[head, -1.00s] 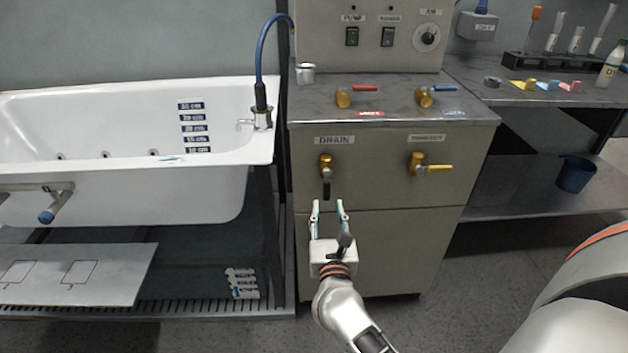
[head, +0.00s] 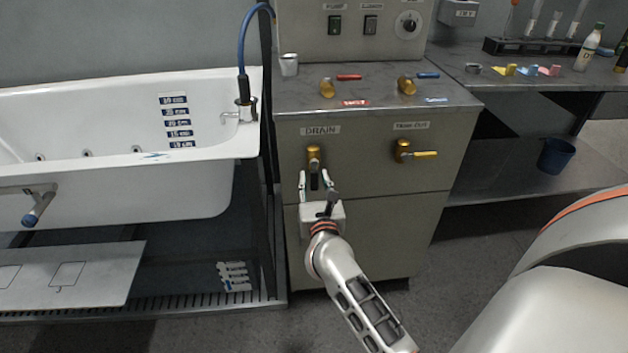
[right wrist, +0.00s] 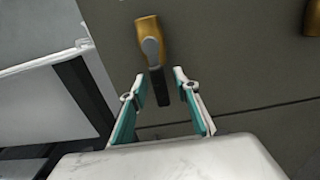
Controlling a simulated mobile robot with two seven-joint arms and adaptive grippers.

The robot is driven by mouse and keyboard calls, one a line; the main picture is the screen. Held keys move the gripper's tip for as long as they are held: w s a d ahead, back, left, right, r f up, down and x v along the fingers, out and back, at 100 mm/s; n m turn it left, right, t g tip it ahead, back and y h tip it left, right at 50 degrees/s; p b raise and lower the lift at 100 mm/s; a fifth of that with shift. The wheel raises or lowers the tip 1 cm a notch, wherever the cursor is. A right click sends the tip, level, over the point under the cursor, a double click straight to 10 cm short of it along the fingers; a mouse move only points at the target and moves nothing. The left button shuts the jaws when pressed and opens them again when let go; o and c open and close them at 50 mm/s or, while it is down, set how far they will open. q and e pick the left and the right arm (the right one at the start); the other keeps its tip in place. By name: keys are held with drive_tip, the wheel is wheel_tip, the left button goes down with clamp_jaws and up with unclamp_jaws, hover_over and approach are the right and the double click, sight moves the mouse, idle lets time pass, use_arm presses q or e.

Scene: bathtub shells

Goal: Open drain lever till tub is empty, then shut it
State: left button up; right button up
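The drain lever (head: 314,158) is a brass valve with a dark handle pointing straight down, under the DRAIN label on the cabinet front. My right gripper (head: 316,183) is open just below the valve, its fingertips either side of the handle's lower end in the head view. In the right wrist view the dark handle (right wrist: 160,85) reaches down towards the gap between the open fingers (right wrist: 165,88); I see no contact. The white tub (head: 205,160) stands at the left with a depth scale on its inner wall. No water is clearly visible in it. My left gripper is not in view.
Red and blue handled valves are on the cabinet top (head: 375,100). The tub's dark frame (head: 268,200) stands close left of my right gripper. A blue bucket (head: 557,155) is at the right.

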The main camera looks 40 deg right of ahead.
clamp_jaws()
drive_tip(key=shift+r, duration=0.1)
